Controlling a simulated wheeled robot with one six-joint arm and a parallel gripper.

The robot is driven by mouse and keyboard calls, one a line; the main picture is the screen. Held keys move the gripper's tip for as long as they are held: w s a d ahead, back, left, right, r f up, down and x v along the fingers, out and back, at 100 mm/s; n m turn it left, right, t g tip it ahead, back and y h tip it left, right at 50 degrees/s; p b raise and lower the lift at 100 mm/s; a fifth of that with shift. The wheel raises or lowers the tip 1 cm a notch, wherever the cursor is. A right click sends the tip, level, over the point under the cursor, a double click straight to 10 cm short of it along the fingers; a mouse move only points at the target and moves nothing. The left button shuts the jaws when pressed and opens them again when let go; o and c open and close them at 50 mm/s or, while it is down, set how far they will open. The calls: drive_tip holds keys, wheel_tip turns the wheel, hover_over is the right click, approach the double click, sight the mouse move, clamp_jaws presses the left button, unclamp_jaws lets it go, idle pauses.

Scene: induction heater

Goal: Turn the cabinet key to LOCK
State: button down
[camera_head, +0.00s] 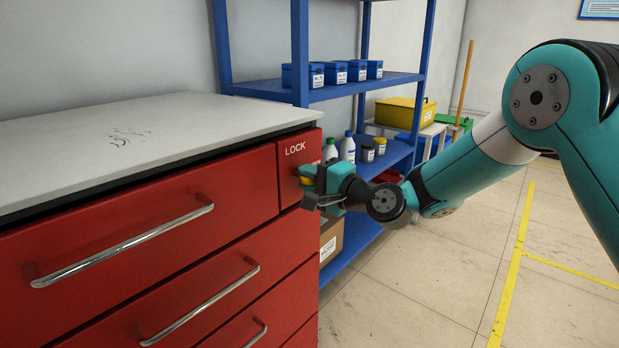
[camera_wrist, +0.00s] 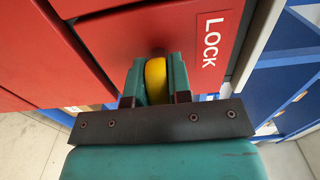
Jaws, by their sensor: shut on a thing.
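The red cabinet (camera_head: 130,235) stands at the left, with a white LOCK label (camera_head: 296,148) on its upper right corner panel. The label also shows in the wrist view (camera_wrist: 211,42), right of the key. The yellow key (camera_wrist: 155,78) sits between the two fingers of my gripper (camera_wrist: 156,85), at the cabinet front. My gripper (camera_head: 311,183) is shut on the key, just below the label in the head view. In the head view only a bit of yellow (camera_head: 307,181) shows by the fingers. The key's far end and the keyhole are hidden.
The white worktop (camera_head: 150,130) tops the cabinet, and long metal handles (camera_head: 130,243) stick out from its drawers. A blue shelf (camera_head: 370,88) with boxes and bottles stands right behind the gripper. Open floor (camera_head: 420,270) lies to the right.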

drive_tip(key=shift+b, duration=0.3)
drive_tip(key=n+b, duration=0.2)
drive_tip(key=n, duration=0.1)
drive_tip(key=n+b, duration=0.1)
drive_tip(key=b, duration=0.1)
drive_tip(key=shift+f+n, duration=0.25)
drive_tip(key=shift+n, duration=0.15)
drive_tip(key=n+b, duration=0.4)
drive_tip(key=shift+n+b, duration=0.3)
drive_tip(key=n+b, duration=0.5)
drive_tip(key=shift+r+n+b, duration=0.1)
drive_tip(key=shift+n+b, duration=1.5)
drive_tip(key=shift+n, duration=0.1)
drive_tip(key=shift+r, duration=0.1)
drive_tip(key=c, duration=1.1)
unclamp_jaws()
